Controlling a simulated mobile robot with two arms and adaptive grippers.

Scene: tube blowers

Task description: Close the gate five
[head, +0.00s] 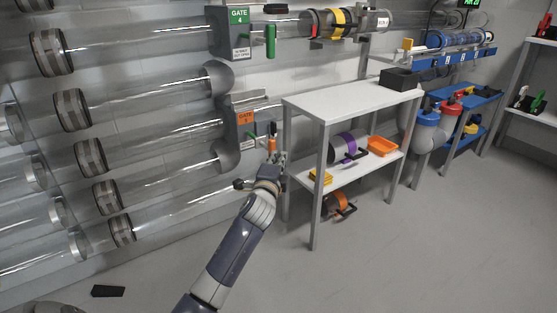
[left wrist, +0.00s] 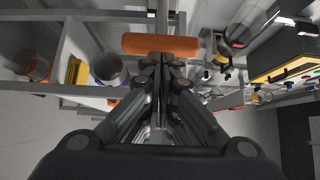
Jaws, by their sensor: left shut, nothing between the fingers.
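Gate five (head: 246,118) is a grey housing with an orange sign on the clear tubes, left of the shelf table. Its orange handle (head: 272,145) stands at its right side. In the left wrist view the handle (left wrist: 160,44) is an orange bar lying across, just beyond the fingertips. My left gripper (head: 276,160) is shut and empty, just below the handle; whether it touches the handle I cannot tell. The fingers also show closed together in the left wrist view (left wrist: 162,62). My right gripper is not in view.
Gate four (head: 233,32) with its green handle (head: 270,41) is above. A grey shelf table (head: 350,98) stands close right of my gripper, with a purple-banded cylinder (head: 348,147) and orange tray (head: 383,146) on its lower shelf. Floor in front is mostly clear.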

